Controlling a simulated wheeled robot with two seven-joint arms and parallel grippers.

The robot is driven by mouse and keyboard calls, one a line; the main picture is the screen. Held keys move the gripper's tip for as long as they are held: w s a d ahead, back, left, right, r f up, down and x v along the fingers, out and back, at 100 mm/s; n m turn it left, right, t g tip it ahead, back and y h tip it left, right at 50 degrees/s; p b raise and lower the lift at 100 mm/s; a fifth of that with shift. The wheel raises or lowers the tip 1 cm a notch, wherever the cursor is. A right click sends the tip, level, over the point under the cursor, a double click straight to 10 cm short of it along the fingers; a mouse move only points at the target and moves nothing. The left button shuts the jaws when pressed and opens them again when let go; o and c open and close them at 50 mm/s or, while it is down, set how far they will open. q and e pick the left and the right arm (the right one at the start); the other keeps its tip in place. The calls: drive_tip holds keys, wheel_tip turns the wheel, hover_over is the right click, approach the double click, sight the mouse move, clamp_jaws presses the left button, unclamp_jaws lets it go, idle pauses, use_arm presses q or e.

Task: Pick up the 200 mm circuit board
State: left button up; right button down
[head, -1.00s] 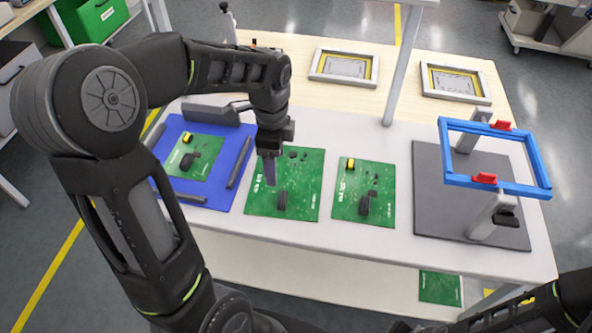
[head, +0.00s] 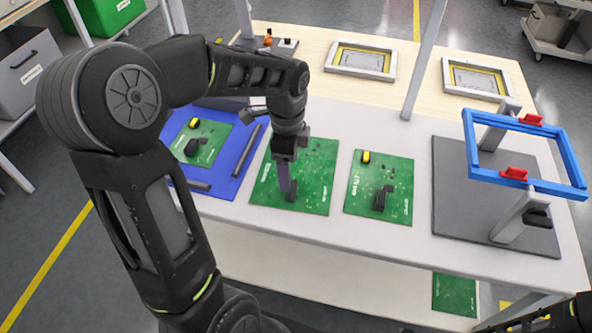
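Three green circuit boards lie in a row on the table: a smaller one (head: 213,133) on the blue mat, a larger one (head: 322,163) in the middle, and a narrower one (head: 398,170) to its right. Their printed size labels are too small to read surely. My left gripper (head: 287,194) points down at the middle board, with its tip by the dark component near the board's front. The fingers are seen edge-on, so their opening and any contact are unclear. My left arm hides part of the blue mat and its board. My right gripper is out of view.
The blue mat (head: 213,187) has dark rails. A grey plate (head: 462,205) at the right bears a raised blue frame (head: 478,150) with red clips. Two framed trays (head: 361,62) lie at the back. An upright post (head: 424,60) stands behind the boards. Another green board (head: 455,293) lies below.

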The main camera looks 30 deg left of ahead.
use_arm(q)
drive_tip(key=shift+f, duration=1.15)
drive_tip(key=shift+s+d+f+p, duration=0.1)
drive_tip(key=shift+f+p, duration=0.2)
drive_tip(key=shift+f, duration=2.3)
clamp_jaws()
